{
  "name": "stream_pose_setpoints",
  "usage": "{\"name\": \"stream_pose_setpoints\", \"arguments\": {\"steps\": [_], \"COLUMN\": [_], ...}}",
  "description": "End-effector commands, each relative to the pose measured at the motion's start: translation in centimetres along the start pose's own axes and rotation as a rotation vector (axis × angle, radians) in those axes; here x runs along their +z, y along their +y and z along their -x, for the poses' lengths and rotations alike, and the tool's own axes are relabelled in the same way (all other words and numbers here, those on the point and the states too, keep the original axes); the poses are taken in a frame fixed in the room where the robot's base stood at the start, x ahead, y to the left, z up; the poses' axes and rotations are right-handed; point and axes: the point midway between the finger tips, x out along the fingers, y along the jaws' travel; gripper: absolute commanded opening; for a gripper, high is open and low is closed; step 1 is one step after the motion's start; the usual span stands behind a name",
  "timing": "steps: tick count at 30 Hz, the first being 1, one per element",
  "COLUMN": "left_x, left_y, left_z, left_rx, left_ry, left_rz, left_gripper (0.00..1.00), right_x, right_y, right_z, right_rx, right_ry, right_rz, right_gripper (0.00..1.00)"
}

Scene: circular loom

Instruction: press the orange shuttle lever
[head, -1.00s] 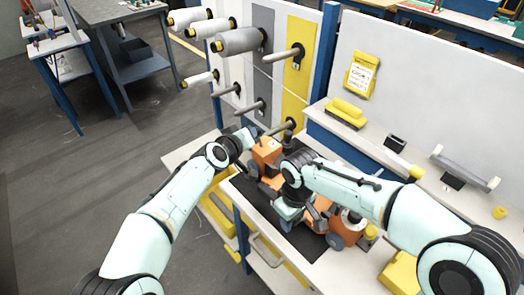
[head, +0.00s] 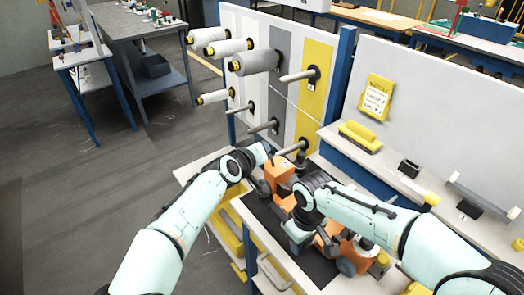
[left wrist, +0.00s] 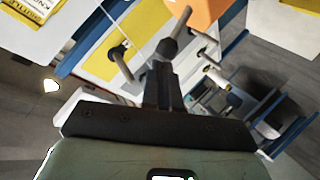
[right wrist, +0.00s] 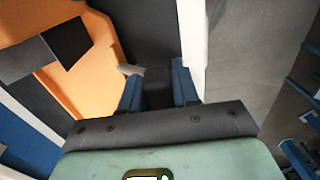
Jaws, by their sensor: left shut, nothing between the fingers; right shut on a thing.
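The orange machine (head: 278,174) sits on a dark mat on the bench, partly covered by my right arm. I cannot tell which part is the orange shuttle lever. My left gripper (head: 268,150) is beside the orange block, near the wall pegs; in the left wrist view its fingers (left wrist: 163,84) are together and empty, below a dark knob (left wrist: 167,47). An orange surface (left wrist: 200,12) shows at the top. My right gripper (head: 299,243) points down among the orange parts. In the right wrist view its fingers (right wrist: 157,88) close on something dark, beside a large orange part (right wrist: 105,70).
A panel with spools (head: 255,62) and pegs stands behind the bench. A shelf with yellow blocks (head: 360,136) runs to the right. The bench's front edge, with a drawer handle (head: 270,272), is close below. Open floor (head: 110,190) lies to the left.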

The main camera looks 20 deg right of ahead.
Motion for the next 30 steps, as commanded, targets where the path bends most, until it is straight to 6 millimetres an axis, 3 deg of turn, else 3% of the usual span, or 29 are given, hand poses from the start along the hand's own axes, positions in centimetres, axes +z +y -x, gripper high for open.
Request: {"name": "stream_pose_setpoints", "arguments": {"steps": [8,21,30], "left_x": [-0.1,0.2,0.4], "left_y": [0.0,0.1,0.0], "left_z": [2.0,11.3,14.1], "left_rx": [0.001,0.003,0.001], "left_ry": [0.002,0.003,0.001], "left_rz": [0.001,-0.001,0.000], "left_gripper": [0.00,0.00,0.00], "right_x": [0.3,0.3,0.4], "right_y": [-0.1,-0.1,-0.1], "right_z": [-0.6,-0.6,-0.6], "right_rx": [-0.007,-0.007,-0.007], "right_ry": [-0.018,-0.019,-0.019], "right_rz": [-0.003,-0.003,-0.003], "right_gripper": [0.00,0.00,0.00]}}
